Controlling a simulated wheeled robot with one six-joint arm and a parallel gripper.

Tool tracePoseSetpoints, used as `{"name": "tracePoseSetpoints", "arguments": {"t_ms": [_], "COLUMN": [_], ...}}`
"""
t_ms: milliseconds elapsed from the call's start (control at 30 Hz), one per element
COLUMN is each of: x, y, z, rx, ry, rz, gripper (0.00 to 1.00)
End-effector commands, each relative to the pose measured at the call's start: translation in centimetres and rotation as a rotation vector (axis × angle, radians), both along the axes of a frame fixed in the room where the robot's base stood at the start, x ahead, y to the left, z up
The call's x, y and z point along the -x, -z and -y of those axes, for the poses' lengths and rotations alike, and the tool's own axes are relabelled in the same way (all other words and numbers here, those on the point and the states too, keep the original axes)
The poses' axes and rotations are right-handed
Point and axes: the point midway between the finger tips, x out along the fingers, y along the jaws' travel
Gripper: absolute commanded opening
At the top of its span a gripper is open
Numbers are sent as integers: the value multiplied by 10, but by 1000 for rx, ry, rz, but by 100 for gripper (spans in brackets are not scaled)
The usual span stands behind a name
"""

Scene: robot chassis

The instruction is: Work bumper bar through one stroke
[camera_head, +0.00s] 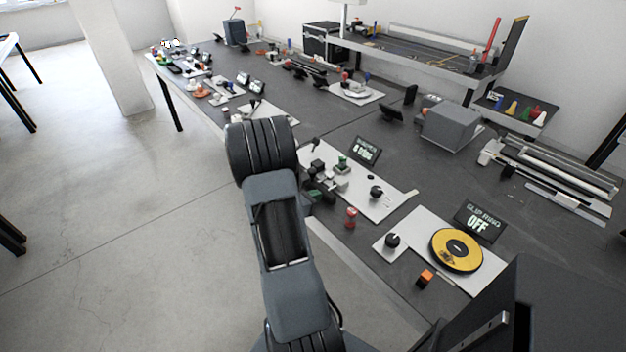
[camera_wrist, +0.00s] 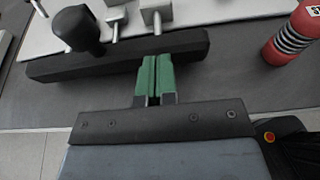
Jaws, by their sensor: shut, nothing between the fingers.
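The bumper bar (camera_wrist: 95,62) is a long black bar in the wrist view, carried by light grey rods and blocks on a pale plate (camera_wrist: 235,10). My gripper (camera_wrist: 152,66) has green fingertips pressed together, with nothing between them. The tips overlap the near face of the bar, right of its middle; whether they touch it I cannot tell. In the head view my arm reaches over the front edge of the bench, and the bar and fingertips are too small and crowded there to make out surely.
A red ribbed cylinder (camera_wrist: 292,38) stands right of the bar, also in the head view (camera_head: 351,218). A black knob (camera_wrist: 78,26) rises behind the bar's left part. A yellow disc (camera_head: 446,258) with an "OFF" display (camera_head: 480,223) lies to the right. Floor is open at left.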

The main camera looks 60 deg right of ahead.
Motion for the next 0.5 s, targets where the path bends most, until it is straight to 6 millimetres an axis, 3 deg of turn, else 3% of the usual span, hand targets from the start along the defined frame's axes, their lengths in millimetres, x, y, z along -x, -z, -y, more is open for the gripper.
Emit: {"name": "tracePoseSetpoints", "arguments": {"t_ms": [500], "x": [6], "y": [1], "z": [16], "rx": [2], "ry": [3], "rz": [2], "gripper": [0]}}
